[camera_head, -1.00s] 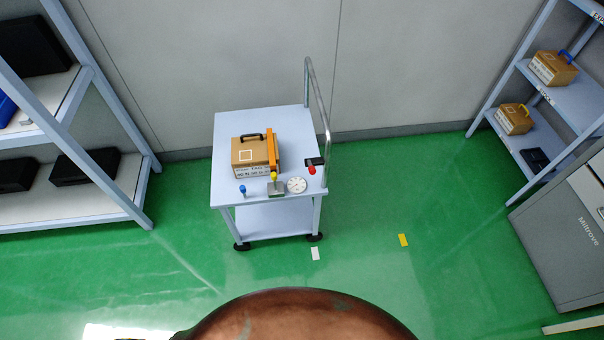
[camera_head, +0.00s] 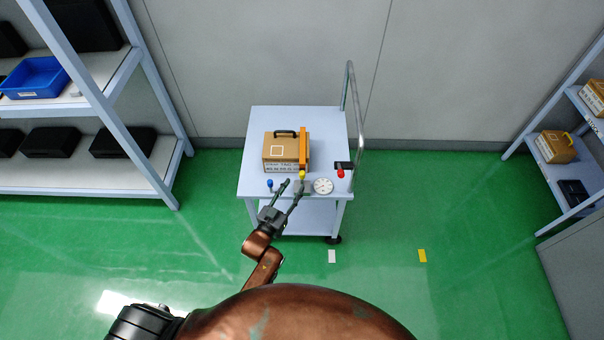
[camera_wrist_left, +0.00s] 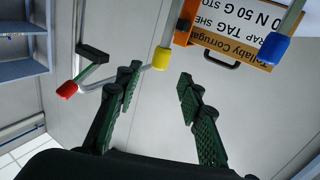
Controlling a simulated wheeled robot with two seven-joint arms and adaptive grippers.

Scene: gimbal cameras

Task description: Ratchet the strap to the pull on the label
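A cardboard box (camera_head: 273,153) with a black handle stands on a pale blue cart (camera_head: 258,118). An orange strap (camera_head: 304,148) runs over its right side. In front is a ratchet lever with a yellow knob (camera_head: 302,174). A round white dial (camera_head: 323,186) stands beside it. The box's printed label (camera_wrist_left: 235,35) is upside down and partly cut off in the left wrist view. My left gripper (camera_head: 293,183) is open and empty at the cart's front edge. In the wrist view its fingers (camera_wrist_left: 157,84) are apart, with the yellow knob (camera_wrist_left: 161,58) beyond them. My right gripper is not in view.
A blue knob (camera_head: 270,184) stands left of the ratchet and a red knob (camera_head: 341,173) right of it. A metal handrail (camera_head: 350,95) rises at the cart's right. Shelves flank both sides. Green floor around the cart is mostly clear.

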